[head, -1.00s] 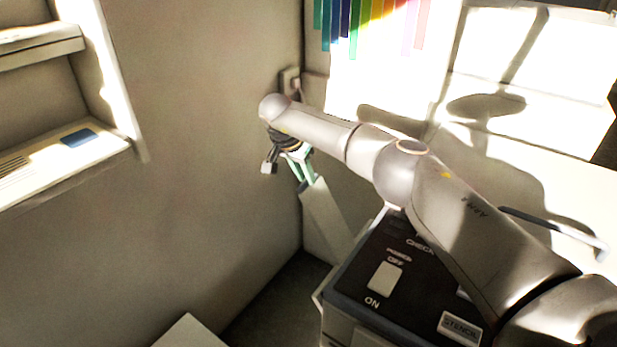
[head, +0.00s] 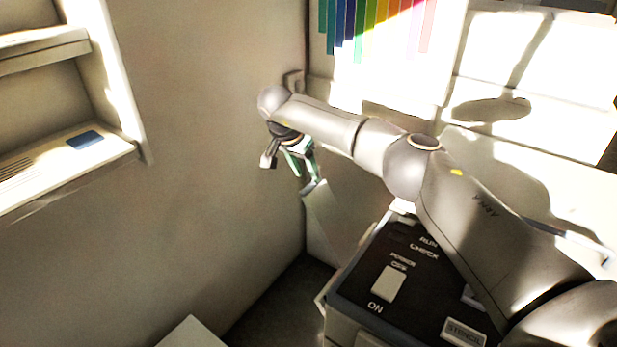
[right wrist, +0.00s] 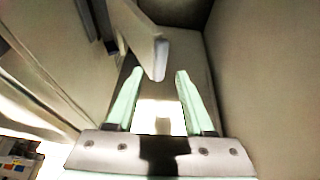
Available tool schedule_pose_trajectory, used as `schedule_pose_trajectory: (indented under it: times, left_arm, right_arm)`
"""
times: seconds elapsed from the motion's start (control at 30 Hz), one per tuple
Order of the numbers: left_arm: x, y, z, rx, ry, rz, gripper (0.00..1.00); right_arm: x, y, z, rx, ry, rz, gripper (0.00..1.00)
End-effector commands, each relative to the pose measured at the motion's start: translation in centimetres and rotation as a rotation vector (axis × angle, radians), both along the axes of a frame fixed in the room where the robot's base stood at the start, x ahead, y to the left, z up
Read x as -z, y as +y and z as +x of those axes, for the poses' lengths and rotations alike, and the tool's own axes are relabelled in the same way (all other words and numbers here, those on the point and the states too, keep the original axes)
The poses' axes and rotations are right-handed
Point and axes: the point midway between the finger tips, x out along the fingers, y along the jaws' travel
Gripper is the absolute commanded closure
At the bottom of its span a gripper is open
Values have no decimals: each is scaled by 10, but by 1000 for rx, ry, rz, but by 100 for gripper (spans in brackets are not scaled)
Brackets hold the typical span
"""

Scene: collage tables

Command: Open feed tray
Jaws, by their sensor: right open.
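The feed tray appears to be the pale grey slanted panel (head: 328,226) beside the dark-topped machine (head: 360,305) in the head view. My right gripper (head: 304,174) is open at the panel's upper end, with its green fingers pointing down. In the right wrist view the panel's narrow end (right wrist: 160,58) shows between the open fingertips of my right gripper (right wrist: 159,73). I cannot tell whether a finger touches it. My right arm hides part of the machine. My left gripper is not in view.
A plain wall (head: 205,160) stands close to the left of my right gripper. A shelf (head: 70,165) with a blue item (head: 85,140) is at the far left. Colored strips (head: 375,25) hang at the back. A narrow dark gap (head: 275,300) lies between wall and machine.

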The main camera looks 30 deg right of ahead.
Motion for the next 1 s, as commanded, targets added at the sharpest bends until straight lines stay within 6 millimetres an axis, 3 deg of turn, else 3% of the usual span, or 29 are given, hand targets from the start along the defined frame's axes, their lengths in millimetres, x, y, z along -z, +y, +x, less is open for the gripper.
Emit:
schedule_pose_trajectory:
  times: [0.2,0.43,0.83,1.0]
  left_arm:
    - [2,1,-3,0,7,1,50]
    - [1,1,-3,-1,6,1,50]
    - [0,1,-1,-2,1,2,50]
    - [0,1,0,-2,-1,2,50]
  right_arm:
    - [-47,18,-7,-2,-4,0,48]
    - [-79,30,-12,1,-1,1,48]
    - [-87,34,-14,1,1,1,48]
    - [-71,33,-16,-11,11,49,67]
